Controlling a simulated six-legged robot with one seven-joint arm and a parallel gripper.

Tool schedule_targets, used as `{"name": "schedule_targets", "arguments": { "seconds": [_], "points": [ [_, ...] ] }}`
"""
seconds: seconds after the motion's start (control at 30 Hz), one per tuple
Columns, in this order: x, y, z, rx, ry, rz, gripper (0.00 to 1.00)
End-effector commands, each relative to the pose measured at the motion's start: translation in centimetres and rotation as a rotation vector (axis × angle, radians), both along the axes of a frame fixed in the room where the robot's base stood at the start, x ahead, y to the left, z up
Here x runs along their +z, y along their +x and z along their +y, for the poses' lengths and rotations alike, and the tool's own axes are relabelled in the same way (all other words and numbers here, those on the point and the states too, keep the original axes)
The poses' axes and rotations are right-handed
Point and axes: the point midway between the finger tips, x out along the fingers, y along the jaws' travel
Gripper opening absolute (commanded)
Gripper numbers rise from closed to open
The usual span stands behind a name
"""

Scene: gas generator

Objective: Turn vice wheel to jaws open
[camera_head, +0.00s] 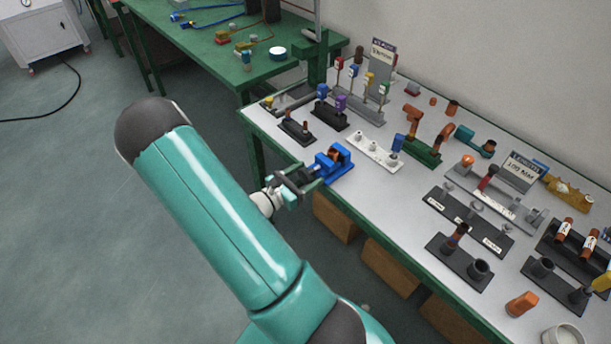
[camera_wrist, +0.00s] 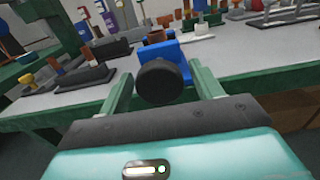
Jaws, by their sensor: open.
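The blue vice (camera_head: 336,162) stands at the front edge of the white-topped table. It also shows in the wrist view (camera_wrist: 172,50), with its round black wheel (camera_wrist: 160,82) facing me. A brown cylinder sits at the vice's top, and I cannot tell how wide the vice jaws stand. My gripper (camera_head: 302,180) is at the table edge in front of the vice. In the wrist view its two green fingers (camera_wrist: 162,88) are spread apart, one on each side of the wheel. I see a gap on both sides, so the fingers do not appear to touch the wheel.
The white table (camera_head: 385,185) carries several racks. A black base with a brown part (camera_head: 298,129) lies left of the vice, and a white rack (camera_head: 372,150) lies right of it. A green bench (camera_head: 215,40) stands behind. Wooden boxes (camera_head: 335,217) sit under the table.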

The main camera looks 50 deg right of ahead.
Motion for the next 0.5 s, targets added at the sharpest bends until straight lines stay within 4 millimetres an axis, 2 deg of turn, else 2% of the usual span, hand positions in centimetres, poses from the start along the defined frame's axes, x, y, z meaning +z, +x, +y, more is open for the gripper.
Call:
{"name": "schedule_targets", "arguments": {
  "seconds": [0.07,0.1,0.3,0.5],
  "points": [
    [0.0,-0.01,0.01,0.0,0.0,0.0,0.65],
    [0.0,-0.01,0.01,0.0,0.0,0.0,0.61],
    [0.0,-0.01,0.03,-0.001,0.0,0.0,0.22],
    [0.0,-0.01,0.04,-0.001,0.002,0.007,0.22]
  ]
}}
